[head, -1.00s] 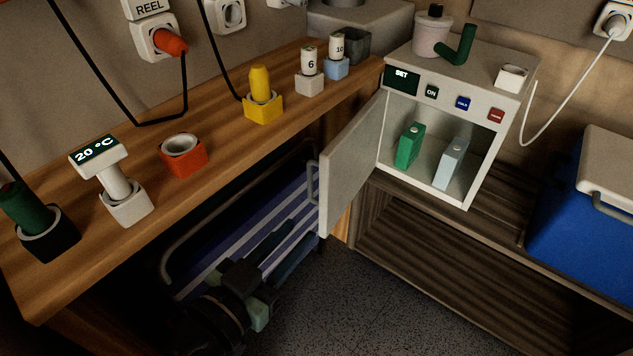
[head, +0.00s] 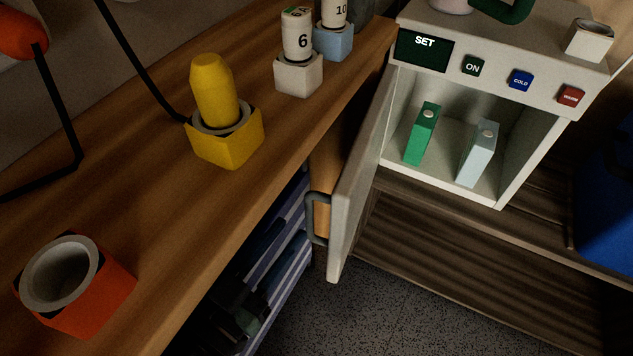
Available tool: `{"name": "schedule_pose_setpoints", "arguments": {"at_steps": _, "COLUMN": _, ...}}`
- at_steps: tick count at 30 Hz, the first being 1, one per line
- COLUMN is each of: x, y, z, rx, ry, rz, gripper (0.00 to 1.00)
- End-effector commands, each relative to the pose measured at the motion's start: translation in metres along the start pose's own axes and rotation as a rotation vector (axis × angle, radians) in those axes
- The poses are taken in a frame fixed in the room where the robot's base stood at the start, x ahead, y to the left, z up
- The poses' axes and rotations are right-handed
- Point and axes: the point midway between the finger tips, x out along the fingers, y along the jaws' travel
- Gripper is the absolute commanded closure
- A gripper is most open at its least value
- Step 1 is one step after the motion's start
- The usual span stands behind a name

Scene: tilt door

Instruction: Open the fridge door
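The fridge (head: 518,90) is a small pale box at the upper right, with a panel above its opening reading SET, ON, COLD and WARM. Its door (head: 357,180) stands wide open, swung out from the left side toward me. A grey handle (head: 317,218) is on the door's outer face, at its free edge. Inside the fridge stand a green carton (head: 421,135) and a pale blue carton (head: 477,154). I cannot make out my gripper in the head view. Nothing is seen touching the door or handle.
A wooden counter (head: 140,205) runs along the left, holding a red holder (head: 100,285), a yellow holder (head: 228,140) and numbered white pieces. Under it is a dark space with a blue striped item (head: 290,225). Speckled floor (head: 370,315) is clear below the door. A blue box (head: 610,210) is at right.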

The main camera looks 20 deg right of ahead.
Motion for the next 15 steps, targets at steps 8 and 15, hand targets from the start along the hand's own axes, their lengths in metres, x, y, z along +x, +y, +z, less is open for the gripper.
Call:
{"name": "schedule_pose_setpoints", "arguments": {"at_steps": 8, "x": 0.06, "y": 0.001, "z": 0.002, "rx": 0.002, "ry": 0.0, "rz": 0.005, "gripper": 0.7}}
{"name": "schedule_pose_setpoints", "arguments": {"at_steps": 15, "x": 0.094, "y": 0.0, "z": 0.001, "rx": 0.001, "ry": 0.0, "rz": 0.003, "gripper": 0.7}}
